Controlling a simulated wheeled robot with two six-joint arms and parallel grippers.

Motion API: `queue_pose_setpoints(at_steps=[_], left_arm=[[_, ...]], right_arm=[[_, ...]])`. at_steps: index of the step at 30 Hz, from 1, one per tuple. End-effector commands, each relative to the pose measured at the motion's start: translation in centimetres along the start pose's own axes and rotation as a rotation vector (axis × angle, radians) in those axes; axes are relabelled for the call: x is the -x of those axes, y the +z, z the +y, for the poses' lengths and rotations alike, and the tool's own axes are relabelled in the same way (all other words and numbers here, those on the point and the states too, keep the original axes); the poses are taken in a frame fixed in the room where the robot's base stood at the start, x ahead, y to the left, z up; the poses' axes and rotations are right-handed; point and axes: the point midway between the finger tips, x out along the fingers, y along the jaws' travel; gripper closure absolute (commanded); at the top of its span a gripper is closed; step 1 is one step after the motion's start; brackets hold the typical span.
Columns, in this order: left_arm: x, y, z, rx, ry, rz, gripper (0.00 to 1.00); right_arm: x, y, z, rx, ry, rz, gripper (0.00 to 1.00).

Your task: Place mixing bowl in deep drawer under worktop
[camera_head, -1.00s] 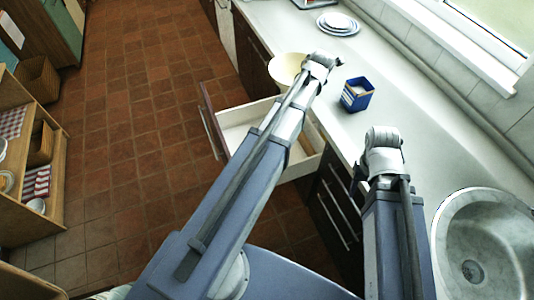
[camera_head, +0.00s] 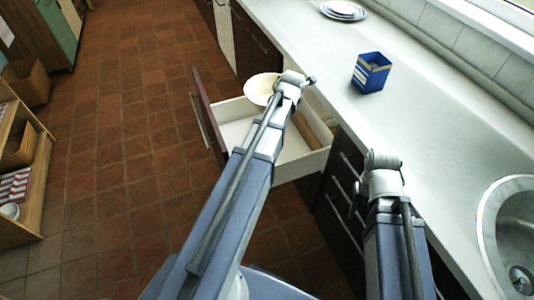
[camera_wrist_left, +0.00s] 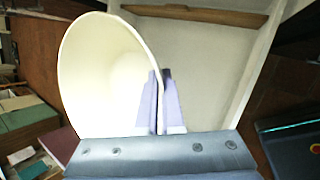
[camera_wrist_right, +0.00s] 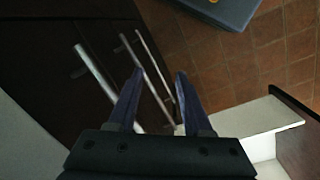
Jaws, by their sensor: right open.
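The cream mixing bowl (camera_head: 262,88) is over the far side of the open drawer in the head view. It also fills the upper left of the left wrist view (camera_wrist_left: 95,65), tilted. My left gripper (camera_wrist_left: 160,74) is shut on its rim; its fingers are hidden in the head view. The deep drawer (camera_head: 300,168) is pulled out from under the worktop, with pale walls and a dark front. My right gripper (camera_wrist_right: 158,72) is open and empty, facing dark drawer fronts with bar handles.
A blue box (camera_head: 371,74) stands on the pale worktop (camera_head: 420,120), with stacked plates (camera_head: 343,11) farther back. A round sink (camera_head: 515,230) is at the right. Wooden shelving (camera_head: 20,180) stands at the left. The tiled floor between is clear.

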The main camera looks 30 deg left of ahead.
Motion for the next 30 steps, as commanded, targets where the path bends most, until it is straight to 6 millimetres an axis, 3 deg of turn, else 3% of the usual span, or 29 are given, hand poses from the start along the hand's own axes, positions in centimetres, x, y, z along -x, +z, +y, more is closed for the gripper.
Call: queue_pose_setpoints(at_steps=[1, 15, 22, 30], left_arm=[[-1.8, -1.1, -0.7, 0.004, 0.004, 0.001, 1.0], [-9.8, -7.1, -2.5, 0.042, 0.024, 0.019, 1.0], [-12.4, -9.2, -3.0, 0.056, 0.031, 0.025, 1.0], [-13.4, -10.1, -3.1, 0.062, 0.035, 0.027, 1.0]], right_arm=[[-2.2, -0.2, -0.1, 0.002, 0.002, 0.001, 0.5], [-11.6, -0.9, -0.6, 0.019, 0.016, 0.006, 0.5], [-14.7, -1.1, -0.7, 0.026, 0.021, 0.008, 0.5], [-15.9, -1.2, -0.8, 0.03, 0.023, 0.009, 0.5]])
